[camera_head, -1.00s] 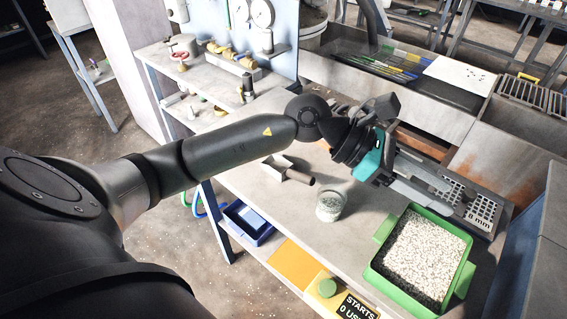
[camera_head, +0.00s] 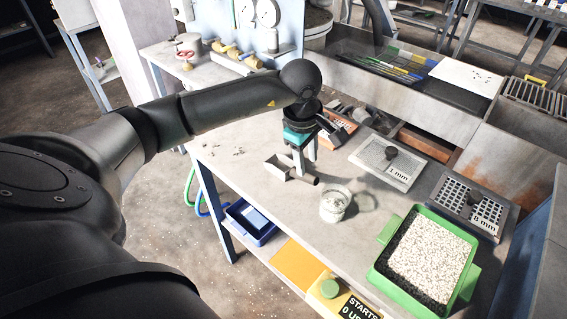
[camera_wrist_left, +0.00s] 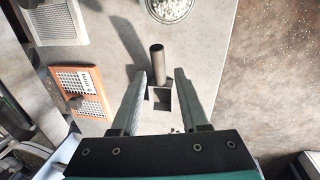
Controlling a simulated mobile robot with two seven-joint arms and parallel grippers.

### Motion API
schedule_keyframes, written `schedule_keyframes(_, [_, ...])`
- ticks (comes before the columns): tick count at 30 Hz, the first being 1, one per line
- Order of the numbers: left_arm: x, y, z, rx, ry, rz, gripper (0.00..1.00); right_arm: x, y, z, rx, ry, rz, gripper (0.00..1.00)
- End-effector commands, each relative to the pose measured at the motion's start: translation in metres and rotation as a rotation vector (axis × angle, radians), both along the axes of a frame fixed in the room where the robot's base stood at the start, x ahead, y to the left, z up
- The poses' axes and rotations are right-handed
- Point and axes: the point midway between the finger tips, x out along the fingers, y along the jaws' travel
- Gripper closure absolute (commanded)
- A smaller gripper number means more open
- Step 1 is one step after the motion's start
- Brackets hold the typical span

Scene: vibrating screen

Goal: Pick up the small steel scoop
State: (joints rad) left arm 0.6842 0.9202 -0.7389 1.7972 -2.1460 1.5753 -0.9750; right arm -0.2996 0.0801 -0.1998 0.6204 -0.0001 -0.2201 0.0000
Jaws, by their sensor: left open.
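The small steel scoop (camera_head: 278,167) lies on the grey workbench (camera_head: 240,145), its open pan to the left and its dark cylindrical handle pointing right. My left gripper (camera_head: 304,168) points down over the scoop, open and empty. In the left wrist view, the scoop's handle (camera_wrist_left: 157,62) lies between the two open fingers (camera_wrist_left: 158,80), with the pan nearer the gripper body. I cannot tell the exact height of the fingertips above the bench. My right gripper does not show.
A jar of pale granules (camera_head: 333,206) stands close to the right of the scoop. A green tray of granules (camera_head: 388,283) sits at the front right. Screen plates marked 1 mm (camera_head: 375,171) and 8 mm (camera_head: 491,216) lie behind. An orange-framed screen (camera_wrist_left: 101,91) shows in the wrist view.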

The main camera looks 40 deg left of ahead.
Motion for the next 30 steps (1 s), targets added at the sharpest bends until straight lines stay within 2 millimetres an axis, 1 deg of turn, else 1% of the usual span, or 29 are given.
schedule_keyframes(1, [0.001,-0.001,-0.012,-0.002,0.004,0.0,0.56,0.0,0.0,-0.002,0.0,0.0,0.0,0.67])
schedule_keyframes(3, [0.004,-0.001,-0.022,-0.003,0.002,0.0,0.56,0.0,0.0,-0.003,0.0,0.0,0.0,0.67])
schedule_keyframes(6, [0.006,0.0,-0.032,-0.001,0.001,0.0,0.56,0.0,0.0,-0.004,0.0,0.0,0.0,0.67])
schedule_keyframes(11, [0.008,0.0,-0.039,-0.003,0.0,0.0,0.56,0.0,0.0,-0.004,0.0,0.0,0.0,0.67])
schedule_keyframes(18, [0.016,0.008,-0.069,-0.003,0.002,0.002,0.56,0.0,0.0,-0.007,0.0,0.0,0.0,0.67])
schedule_keyframes(21, [0.018,0.007,-0.081,-0.004,0.001,0.0,0.56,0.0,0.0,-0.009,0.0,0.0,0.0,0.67])
schedule_keyframes(24, [0.019,0.008,-0.086,-0.003,-0.001,0.0,0.56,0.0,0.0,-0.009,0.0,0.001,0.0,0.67])
schedule_keyframes(30, [0.02,0.008,-0.086,-0.002,-0.002,0.0,0.56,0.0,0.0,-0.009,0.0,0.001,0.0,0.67])
